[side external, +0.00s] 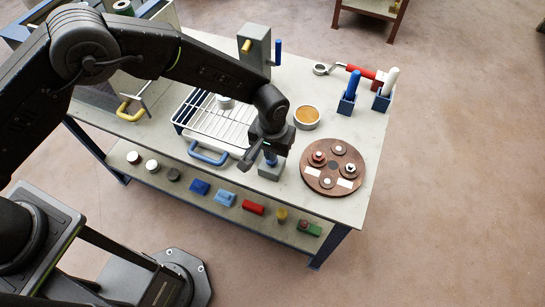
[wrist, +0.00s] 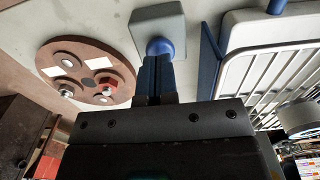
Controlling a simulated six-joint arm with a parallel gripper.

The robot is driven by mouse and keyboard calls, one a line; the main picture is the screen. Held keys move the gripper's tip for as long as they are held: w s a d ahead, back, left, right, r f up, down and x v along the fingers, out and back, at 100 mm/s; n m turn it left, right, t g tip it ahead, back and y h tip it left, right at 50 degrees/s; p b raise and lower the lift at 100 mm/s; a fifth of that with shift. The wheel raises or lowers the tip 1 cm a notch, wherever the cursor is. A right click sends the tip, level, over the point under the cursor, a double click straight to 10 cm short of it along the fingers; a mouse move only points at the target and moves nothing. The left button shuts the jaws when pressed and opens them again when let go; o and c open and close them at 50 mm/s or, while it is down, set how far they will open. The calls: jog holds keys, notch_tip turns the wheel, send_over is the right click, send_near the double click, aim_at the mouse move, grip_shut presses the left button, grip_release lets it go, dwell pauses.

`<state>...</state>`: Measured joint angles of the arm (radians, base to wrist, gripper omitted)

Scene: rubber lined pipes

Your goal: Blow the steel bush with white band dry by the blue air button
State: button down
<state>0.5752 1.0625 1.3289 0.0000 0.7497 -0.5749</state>
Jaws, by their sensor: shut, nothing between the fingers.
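The blue air button (side external: 270,158) stands on a grey square base (side external: 272,171) at the table's front edge. It also shows in the wrist view (wrist: 158,46). My gripper (side external: 268,150) points down with its fingers shut and empty, tips at the button. I cannot tell whether the button is pressed in. A steel bush with a pale top (side external: 224,102) stands on the white wire rack (side external: 205,122), left of my gripper. It shows at the right in the wrist view (wrist: 300,118). Its white band is not clear at this size.
A brown round plate (side external: 333,189) with several small parts lies right of the button. A round dish (side external: 306,117), a grey post (side external: 255,48) and blue holders (side external: 346,104) stand behind. A blue handle (side external: 208,155) sticks out in front of the rack.

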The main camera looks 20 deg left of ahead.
jog(key=shift+f, duration=1)
dwell(1.8)
jog(key=shift+r, duration=3.55)
jog(key=s+a+r+t, duration=0.1)
jog(key=s+a+r, duration=0.1)
jog(key=a+r, duration=0.8)
jog(key=s+a+r+t, duration=0.2)
jog(key=a+r, duration=0.4)
jog(key=r, duration=0.7)
jog(key=s+a+r+t, duration=0.1)
jog(key=s+a+r, duration=0.1)
jog(key=s+a, duration=0.4)
jog(key=s+a+r+t, duration=0.1)
jog(key=s+a+r, duration=0.1)
jog(key=s+a, duration=0.4)
jog(key=s, duration=0.5)
jog(key=shift+s+r+t, duration=0.3)
jog(key=shift+s+r, duration=0.05)
